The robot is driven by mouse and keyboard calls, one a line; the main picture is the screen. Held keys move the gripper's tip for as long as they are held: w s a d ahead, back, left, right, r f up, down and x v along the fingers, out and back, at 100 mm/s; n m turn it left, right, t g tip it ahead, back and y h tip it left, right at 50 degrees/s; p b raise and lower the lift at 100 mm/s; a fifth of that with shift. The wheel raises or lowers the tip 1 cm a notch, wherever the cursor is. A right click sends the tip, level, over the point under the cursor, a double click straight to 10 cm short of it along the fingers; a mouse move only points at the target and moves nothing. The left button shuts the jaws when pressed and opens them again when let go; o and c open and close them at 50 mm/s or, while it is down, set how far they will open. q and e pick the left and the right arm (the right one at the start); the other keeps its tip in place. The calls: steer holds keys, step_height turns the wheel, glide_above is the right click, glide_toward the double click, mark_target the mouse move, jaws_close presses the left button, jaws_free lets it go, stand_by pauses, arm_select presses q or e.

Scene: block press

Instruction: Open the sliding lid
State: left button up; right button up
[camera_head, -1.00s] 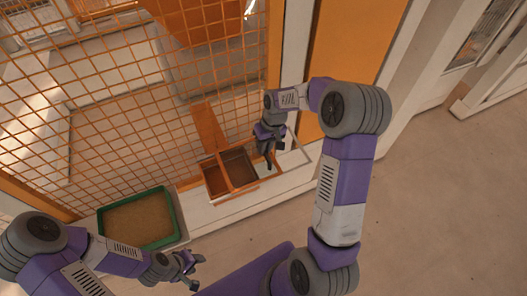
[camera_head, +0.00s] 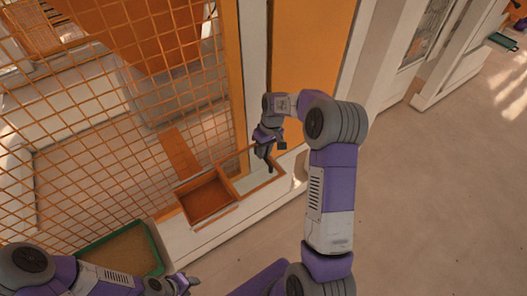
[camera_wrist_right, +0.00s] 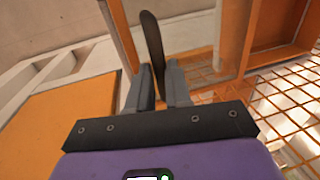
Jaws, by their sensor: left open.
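The sliding lid (camera_head: 246,184) looks like a see-through pane in an orange frame. In the head view it lies to the right of an open orange box (camera_head: 207,196), over a pale ledge. The box's brown inside shows uncovered. My right gripper (camera_head: 269,164) is at the lid's right part. In the right wrist view a dark upright handle (camera_wrist_right: 152,38) stands between the close-set fingers of this gripper (camera_wrist_right: 161,85), which look shut on it; the contact itself is partly hidden. My left gripper (camera_head: 187,281) is open and empty at the bottom edge, well away from the box.
An orange wire mesh (camera_head: 105,130) rises behind and left of the box. A green-rimmed tray (camera_head: 153,246) sits at lower left, partly behind my left arm. An orange panel (camera_head: 312,45) stands behind my right arm. The floor (camera_head: 430,200) at right is clear.

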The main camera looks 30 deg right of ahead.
steer(key=o, duration=0.3)
steer(key=shift+o, duration=0.2)
step_height(320, 180, up, 8)
steer(key=d, duration=0.1)
steer(key=shift+d+f, duration=0.2)
steer(key=shift+f, duration=0.05)
steer(key=shift+s+f, duration=0.1)
stand_by(0.3)
